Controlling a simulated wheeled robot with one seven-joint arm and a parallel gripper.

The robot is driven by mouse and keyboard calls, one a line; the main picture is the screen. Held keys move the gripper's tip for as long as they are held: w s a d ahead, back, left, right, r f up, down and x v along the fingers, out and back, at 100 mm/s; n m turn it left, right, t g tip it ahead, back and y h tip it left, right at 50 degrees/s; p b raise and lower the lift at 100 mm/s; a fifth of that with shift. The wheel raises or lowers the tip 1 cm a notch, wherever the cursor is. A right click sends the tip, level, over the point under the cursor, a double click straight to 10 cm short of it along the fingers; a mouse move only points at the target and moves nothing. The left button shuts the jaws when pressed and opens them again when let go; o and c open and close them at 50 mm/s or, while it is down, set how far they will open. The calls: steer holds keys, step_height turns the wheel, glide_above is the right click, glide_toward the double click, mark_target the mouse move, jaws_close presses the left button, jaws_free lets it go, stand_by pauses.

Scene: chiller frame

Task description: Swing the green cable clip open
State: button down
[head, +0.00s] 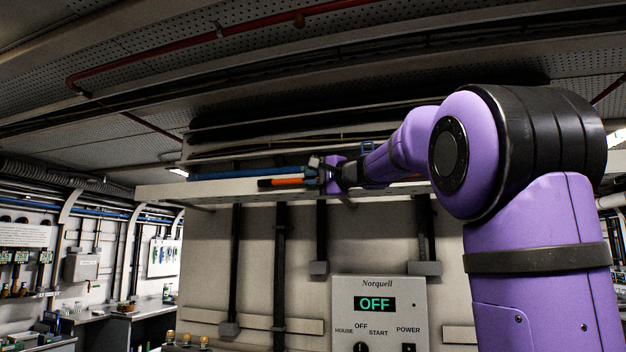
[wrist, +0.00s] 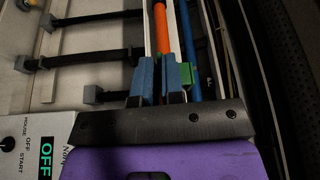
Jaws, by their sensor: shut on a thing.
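The green cable clip (wrist: 185,76) shows in the wrist view as a small green piece beside my right-hand fingertip, near the blue pipe (wrist: 193,45). Most of it is hidden, and I cannot make it out in the head view. My gripper (wrist: 160,82) has two blue fingers close together. It is shut on the clip, though the fingers mostly hide the gripped part. In the head view my gripper (head: 322,172) is up at the overhead tray. An orange length (wrist: 161,28) runs away from just beyond the fingers.
The pale tray edge (head: 225,190) runs along under my gripper, with the blue pipe (head: 235,174) on it. Dark vertical struts (head: 280,255) hang below. A Norquell control panel (head: 381,290) reading OFF is on the wall. Ceiling pipes and perforated panels (head: 370,35) are close above.

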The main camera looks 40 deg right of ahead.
steer(key=shift+s+a+r+m, duration=0.1)
steer(key=shift+a+r+m, duration=0.05)
steer(key=shift+r+m, duration=0.15)
step_height(320, 180, up, 10)
steer(key=w+d+m+g+y, duration=0.1)
steer(key=m+g, duration=0.4)
steer(key=m, duration=0.7)
steer(key=shift+w+d+f+g+y, duration=0.2)
steer(key=shift+d+f+g+y, duration=0.1)
steer(key=shift+d+g, duration=0.15)
steer(key=shift+r, duration=0.1)
steer(key=c, duration=1.3)
jaws_free()
steer(key=shift+d, duration=0.1)
steer(key=shift+o, duration=0.2)
steer(key=v, duration=0.7)
